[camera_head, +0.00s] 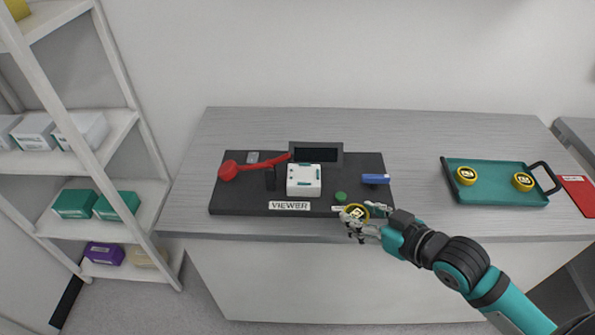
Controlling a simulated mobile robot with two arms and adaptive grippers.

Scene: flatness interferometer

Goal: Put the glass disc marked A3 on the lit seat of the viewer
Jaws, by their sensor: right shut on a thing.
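My right gripper (361,217) is shut on a yellow-rimmed disc (356,212) with a dark and pale face; its marking is too small to read. It holds the disc at the front right edge of the viewer's black base (240,200). The viewer carries a white block (303,181), a dark screen (316,153) behind it, a red lever with a round end (229,171), a small green round spot (340,197) and a blue part (375,179). I cannot tell which part is the lit seat. My left gripper is not in view.
A green tray (495,190) with a black handle holds two more yellow-rimmed discs (466,175) at the right. A red sheet (578,193) lies beyond it. The grey bench (415,145) is clear between viewer and tray. A shelf rack (150,150) with boxes stands left.

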